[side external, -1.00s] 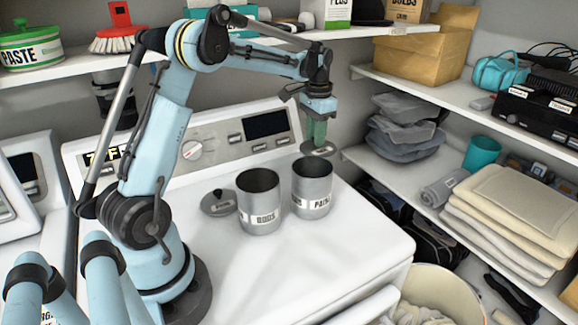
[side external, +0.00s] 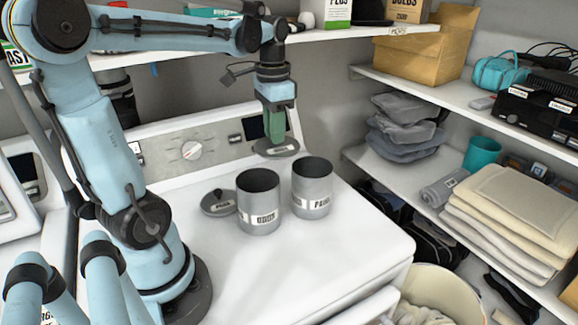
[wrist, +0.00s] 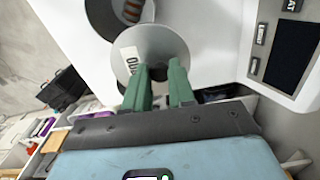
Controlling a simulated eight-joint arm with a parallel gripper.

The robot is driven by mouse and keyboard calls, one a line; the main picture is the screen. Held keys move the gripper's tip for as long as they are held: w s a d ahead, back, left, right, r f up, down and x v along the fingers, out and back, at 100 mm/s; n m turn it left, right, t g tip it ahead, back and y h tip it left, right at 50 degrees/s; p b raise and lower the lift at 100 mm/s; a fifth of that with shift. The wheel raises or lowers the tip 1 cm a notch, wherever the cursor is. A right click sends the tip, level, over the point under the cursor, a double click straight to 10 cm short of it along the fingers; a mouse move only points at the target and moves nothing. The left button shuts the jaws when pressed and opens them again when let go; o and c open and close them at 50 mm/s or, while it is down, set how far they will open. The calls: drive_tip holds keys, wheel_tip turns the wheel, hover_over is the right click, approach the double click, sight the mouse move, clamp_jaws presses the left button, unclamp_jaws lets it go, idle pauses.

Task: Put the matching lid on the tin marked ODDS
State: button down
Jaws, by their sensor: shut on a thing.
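My gripper (side external: 275,138) is shut on a round grey lid (side external: 265,150) and holds it level, above and behind the tins. In the wrist view my green fingers (wrist: 160,75) grip this lid (wrist: 165,42) near its middle; its white label is partly hidden and not clearly readable. The open grey tin marked ODDS (side external: 258,215) stands upright on the white machine. Another lid (side external: 219,205) with a dark knob lies left of the ODDS tin. An open tin (wrist: 118,12) shows beyond the held lid in the wrist view.
The white machine top (side external: 330,260) is clear in front of the tins. Its control panel (side external: 190,150) rises behind them. A shelf (side external: 340,36) with boxes runs above and behind. Shelves with folded cloths (side external: 515,205) stand at the right, and a bin (side external: 440,285) is below.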

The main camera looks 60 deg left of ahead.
drive_tip(key=s+d+f, duration=0.2)
drive_tip(key=s+f, duration=0.1)
drive_tip(key=s, duration=0.3)
drive_tip(key=shift+d+f, duration=0.2)
drive_tip(key=shift+d, duration=0.15)
drive_tip(key=shift+f, duration=0.2)
idle(1.8)
drive_tip(key=shift+c, duration=2)
unclamp_jaws()
drive_tip(key=shift+r, duration=0.1)
drive_tip(key=shift+r, duration=2.15)
